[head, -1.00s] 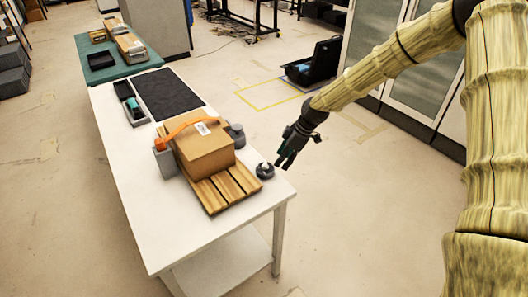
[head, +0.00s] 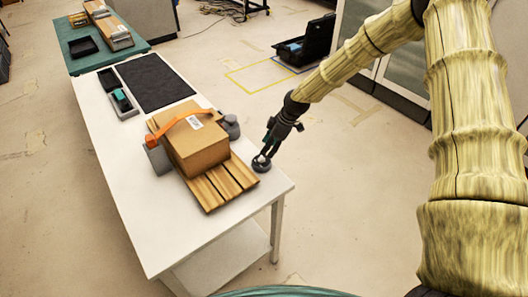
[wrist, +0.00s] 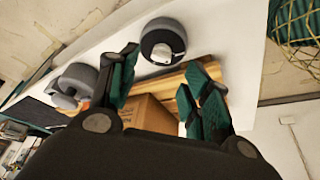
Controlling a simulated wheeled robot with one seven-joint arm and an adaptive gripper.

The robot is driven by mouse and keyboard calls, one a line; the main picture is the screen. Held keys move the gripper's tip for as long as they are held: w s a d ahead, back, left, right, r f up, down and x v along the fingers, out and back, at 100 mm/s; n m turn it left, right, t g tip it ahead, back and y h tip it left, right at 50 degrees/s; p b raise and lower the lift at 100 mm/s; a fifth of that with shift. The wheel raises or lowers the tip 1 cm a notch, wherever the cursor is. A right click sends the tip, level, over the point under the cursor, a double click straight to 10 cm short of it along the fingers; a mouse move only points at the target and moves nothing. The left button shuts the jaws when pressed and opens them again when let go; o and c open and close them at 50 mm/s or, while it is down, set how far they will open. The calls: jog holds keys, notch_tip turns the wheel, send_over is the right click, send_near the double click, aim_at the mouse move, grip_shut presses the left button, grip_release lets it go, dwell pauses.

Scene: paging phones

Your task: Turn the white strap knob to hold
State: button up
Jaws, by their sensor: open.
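The white strap knob (wrist: 165,48) sits on a dark round base with a grey rim (wrist: 148,30) on the table. In the head view the knob's round unit (head: 261,165) is at the right edge of the wooden pallet, partly hidden by my fingers. My gripper (head: 267,150) is open and empty, just over or beside this unit; I cannot tell whether it touches. In the wrist view the teal fingers of my gripper (wrist: 160,75) are spread, with the knob beyond their tips, nearer the left finger. An orange strap (head: 180,126) crosses the cardboard box.
The cardboard box (head: 200,153) rests on the slatted pallet (head: 222,184), close to my gripper. A grey round unit (head: 230,127) and a grey block (head: 158,158) flank the box. The white table's (head: 185,235) front area is clear.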

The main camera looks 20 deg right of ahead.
aim_at(262, 157)
jog(key=shift+p+x, duration=0.9)
jog(key=shift+x, duration=1.7)
jog(key=shift+s, duration=0.1)
jog(key=c, duration=1)
